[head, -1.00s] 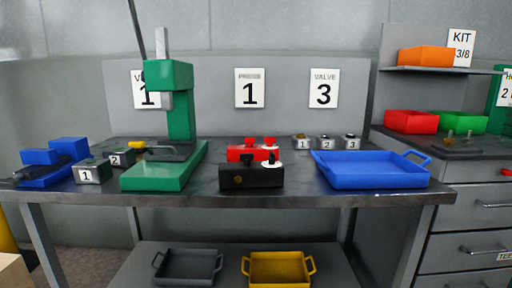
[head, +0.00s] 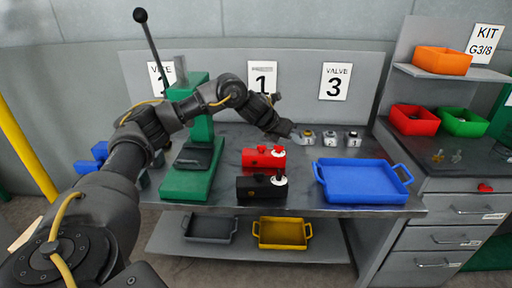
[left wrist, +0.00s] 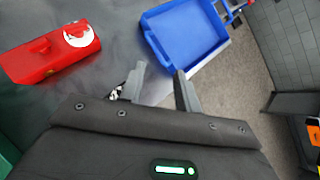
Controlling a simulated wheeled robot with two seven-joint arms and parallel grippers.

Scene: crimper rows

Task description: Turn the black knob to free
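The black block (head: 256,189) sits near the front edge of the workbench. A small dark knob (head: 280,175) stands over a white disc at its right end. My left gripper (head: 293,131) is in the air behind and above the block in the head view, apart from the knob. In the left wrist view its two grey fingers (left wrist: 162,88) are spread with nothing between them. A small black-and-white piece shows beside the left finger there; I cannot tell whether it is the knob. The gripper body hides much of that view. My right gripper is not in view.
A red block (head: 258,158) with a white disc stands just behind the black one. A blue tray (head: 358,201) lies to the right. Several small numbered blocks (head: 330,138) stand behind it. A green press (head: 185,186) stands to the left, under my left arm.

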